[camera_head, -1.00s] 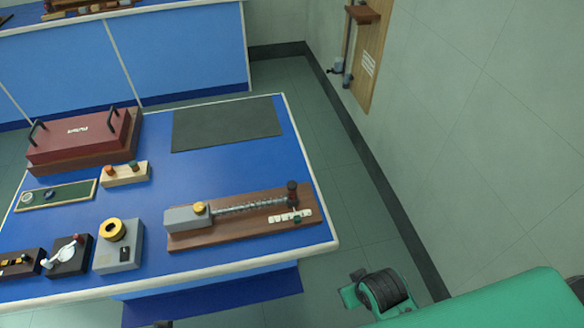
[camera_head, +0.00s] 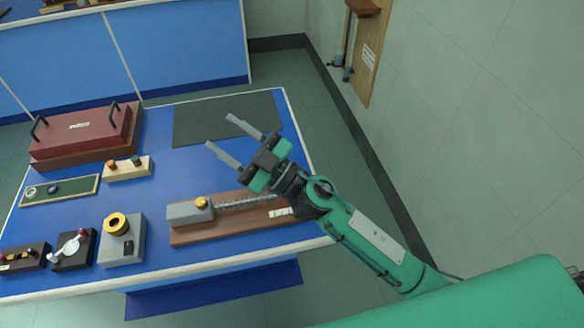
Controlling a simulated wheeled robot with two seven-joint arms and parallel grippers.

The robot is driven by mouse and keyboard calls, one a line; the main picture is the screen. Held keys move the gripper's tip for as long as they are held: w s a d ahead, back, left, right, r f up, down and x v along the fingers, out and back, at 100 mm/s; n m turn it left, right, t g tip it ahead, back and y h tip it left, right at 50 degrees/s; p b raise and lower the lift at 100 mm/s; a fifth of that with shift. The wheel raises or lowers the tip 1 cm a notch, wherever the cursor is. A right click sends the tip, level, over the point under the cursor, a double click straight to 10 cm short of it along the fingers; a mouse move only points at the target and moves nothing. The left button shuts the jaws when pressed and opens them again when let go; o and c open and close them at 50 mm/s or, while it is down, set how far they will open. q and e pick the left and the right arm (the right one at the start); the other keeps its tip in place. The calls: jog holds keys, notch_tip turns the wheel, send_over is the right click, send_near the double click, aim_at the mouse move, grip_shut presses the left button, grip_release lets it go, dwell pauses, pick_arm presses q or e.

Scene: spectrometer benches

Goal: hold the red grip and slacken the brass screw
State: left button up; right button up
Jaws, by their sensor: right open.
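A wooden board (camera_head: 230,231) lies at the near right of the blue bench. On it is a grey block (camera_head: 180,212) with a round brass-yellow screw head (camera_head: 201,203) on top. A coiled spring (camera_head: 240,201) runs right from the block. The board's right end, where a dark reddish grip showed earlier, is hidden behind my right arm. My right gripper (camera_head: 219,132) is open and empty. In the picture its fingers point up and left over the bench, beyond the board. My left gripper is not in view.
A dark mat (camera_head: 195,128) lies at the back right. A red case (camera_head: 75,138) with black handles, a green tray (camera_head: 75,189) and a two-knob block (camera_head: 125,171) are at left. A grey box with a yellow ring (camera_head: 120,247) and small lever devices (camera_head: 70,252) line the front.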

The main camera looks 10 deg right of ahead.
jog(key=s+a+f+n+g+h, duration=0.35)
jog(key=a+f+n+g, duration=0.35)
jog(key=f+n+g, duration=0.7)
jog(key=w+d+f+m+h, duration=0.2)
jog(key=w+d+h, duration=0.1)
jog(key=d, duration=0.3)
jog(key=w+d+f+m+h, duration=0.2)
jog(key=w+d+h, duration=0.1)
jog(key=d+h, duration=0.3)
jog(key=w+d+f+m+h, duration=0.2)
jog(key=d+h, duration=0.3)
jog(key=d, duration=0.3)
jog(key=shift+w+g+h, duration=0.25)
jog(key=shift+w+g, duration=0.05)
jog(key=shift+w, duration=0.55)
notch_tip(320, 180, down, 7)
jog(key=b, duration=0.4)
jog(key=shift+r, duration=0.2)
jog(key=shift+f, duration=0.15)
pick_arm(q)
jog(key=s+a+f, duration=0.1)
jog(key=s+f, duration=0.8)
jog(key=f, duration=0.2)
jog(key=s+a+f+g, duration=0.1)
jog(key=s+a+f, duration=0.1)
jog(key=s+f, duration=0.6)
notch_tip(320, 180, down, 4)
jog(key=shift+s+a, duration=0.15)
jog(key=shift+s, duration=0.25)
